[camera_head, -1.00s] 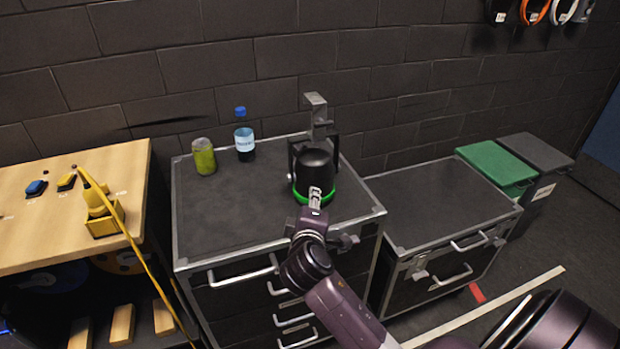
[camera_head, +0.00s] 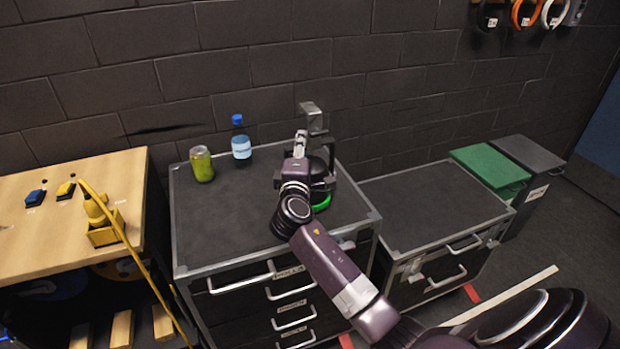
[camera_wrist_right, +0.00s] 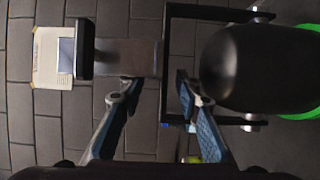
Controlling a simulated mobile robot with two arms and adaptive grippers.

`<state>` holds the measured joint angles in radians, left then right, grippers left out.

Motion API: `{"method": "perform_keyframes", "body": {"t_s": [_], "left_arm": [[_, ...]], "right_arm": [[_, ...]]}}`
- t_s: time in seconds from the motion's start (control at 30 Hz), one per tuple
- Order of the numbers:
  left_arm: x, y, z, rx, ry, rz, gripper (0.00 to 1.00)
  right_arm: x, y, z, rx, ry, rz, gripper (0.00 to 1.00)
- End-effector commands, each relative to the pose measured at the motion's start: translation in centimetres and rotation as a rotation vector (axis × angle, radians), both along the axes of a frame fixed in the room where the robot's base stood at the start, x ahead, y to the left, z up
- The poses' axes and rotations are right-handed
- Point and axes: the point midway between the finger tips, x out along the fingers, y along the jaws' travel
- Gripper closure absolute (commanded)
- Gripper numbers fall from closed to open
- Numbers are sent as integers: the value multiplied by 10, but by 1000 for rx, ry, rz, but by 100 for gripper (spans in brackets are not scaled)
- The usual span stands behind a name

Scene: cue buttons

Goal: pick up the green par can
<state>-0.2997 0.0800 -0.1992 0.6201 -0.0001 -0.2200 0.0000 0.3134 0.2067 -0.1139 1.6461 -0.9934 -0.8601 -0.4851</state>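The par can (camera_head: 323,163) is a black can with a green ring (camera_head: 322,203), held in a dark yoke with a grey clamp (camera_head: 313,118) on the drawer case. My right arm hides much of it in the head view. In the right wrist view the black can (camera_wrist_right: 262,68) lies to the right, inside the yoke (camera_wrist_right: 175,22). My right gripper (camera_wrist_right: 155,88) is open there, its fingers apart on either side of a yoke bar and close to the clamp. I cannot tell whether they touch. My left gripper is not in view.
A green drink can (camera_head: 202,165) and a blue-capped bottle (camera_head: 241,145) stand at the back left of the case top (camera_head: 225,215). A wooden bench (camera_head: 70,185) with a yellow device (camera_head: 100,225) is left. The lower case (camera_head: 430,205) on the right is bare on top.

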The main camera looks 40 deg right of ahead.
Motion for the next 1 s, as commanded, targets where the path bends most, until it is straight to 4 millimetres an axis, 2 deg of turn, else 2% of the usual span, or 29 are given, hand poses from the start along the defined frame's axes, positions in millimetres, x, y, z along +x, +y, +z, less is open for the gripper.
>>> {"method": "perform_keyframes", "body": {"t_s": [0.13, 0.37, 0.47, 0.67, 1.0], "left_arm": [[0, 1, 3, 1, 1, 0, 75], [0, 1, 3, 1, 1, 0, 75], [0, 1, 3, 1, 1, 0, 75], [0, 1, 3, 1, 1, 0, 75], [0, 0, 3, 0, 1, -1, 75]], "right_arm": [[8, -7, 0, 0, 1, -1, 69], [9, -8, -1, 1, -1, 0, 69], [9, -8, -1, 1, 0, 0, 77], [9, -8, -1, 1, 0, 0, 99], [9, -7, -1, 2, 1, 0, 100]]}}
